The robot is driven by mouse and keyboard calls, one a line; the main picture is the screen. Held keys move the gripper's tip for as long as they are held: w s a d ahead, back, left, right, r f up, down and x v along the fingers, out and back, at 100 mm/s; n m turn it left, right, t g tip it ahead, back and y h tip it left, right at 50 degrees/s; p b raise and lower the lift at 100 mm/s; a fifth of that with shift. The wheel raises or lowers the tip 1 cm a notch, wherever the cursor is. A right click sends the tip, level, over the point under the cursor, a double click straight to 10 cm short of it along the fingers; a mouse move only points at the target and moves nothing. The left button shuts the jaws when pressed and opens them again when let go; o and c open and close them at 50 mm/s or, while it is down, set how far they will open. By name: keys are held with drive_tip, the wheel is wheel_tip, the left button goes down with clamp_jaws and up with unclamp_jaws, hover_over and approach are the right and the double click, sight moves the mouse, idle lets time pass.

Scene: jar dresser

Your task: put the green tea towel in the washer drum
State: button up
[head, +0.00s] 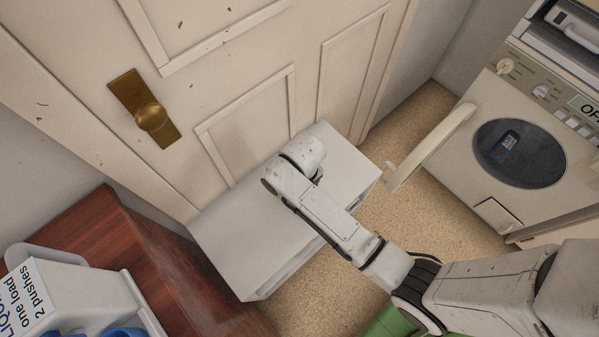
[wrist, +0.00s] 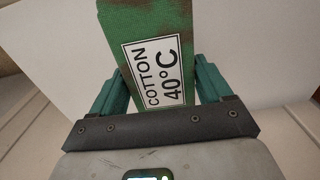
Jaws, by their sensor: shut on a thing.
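The green tea towel (wrist: 122,22) is in my gripper (wrist: 156,82) in the wrist view. It has brownish stains and a white label reading "COTTON 40°C". The teal fingers are shut on it from both sides. In the head view my gripper and the towel are hidden behind my wrist, over the white box. The washer (head: 462,165) stands at the right. Its round drum opening (head: 535,160) looks dark, with a small dark-blue thing inside. A cream panel seen edge-on (head: 432,147), apparently its door, stands out to the left of the opening.
The white box (head: 235,240) stands on the speckled floor (head: 405,215) against a panelled door with a brass knob (head: 151,117). A red-brown wooden top (head: 160,270) with a white detergent container (head: 85,295) is at lower left. A green thing (head: 388,323) shows at the bottom edge.

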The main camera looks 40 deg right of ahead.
drive_tip(key=shift+w+f, duration=0.4)
drive_tip(key=shift+f, duration=0.1)
drive_tip(key=shift+w+f+b, duration=0.15)
drive_tip(key=shift+f+b, duration=0.15)
drive_tip(key=shift+f, duration=1.4)
drive_tip(key=shift+f, duration=0.15)
drive_tip(key=o, duration=1)
wheel_tip(320, 180, up, 12)
drive_tip(key=shift+r+p, duration=0.2)
drive_tip(key=shift+p, duration=0.6)
drive_tip(key=s+d, duration=0.1)
drive_tip(key=s, duration=0.4)
drive_tip(key=s+d, duration=0.1)
drive_tip(key=s, duration=0.1)
drive_tip(key=shift+s+d+r, duration=0.3)
drive_tip(key=shift+s+r, duration=0.05)
drive_tip(key=shift+s, duration=0.05)
drive_tip(key=shift+t, duration=0.5)
drive_tip(key=s+r, duration=0.1)
drive_tip(key=s, duration=0.1)
drive_tip(key=s+d+r, duration=0.1)
drive_tip(key=s, duration=0.2)
drive_tip(key=s+d+r, duration=0.1)
drive_tip(key=s, duration=0.2)
drive_tip(key=shift+s+d+r, duration=0.1)
drive_tip(key=shift+d+r, duration=0.05)
drive_tip(key=shift+r, duration=0.05)
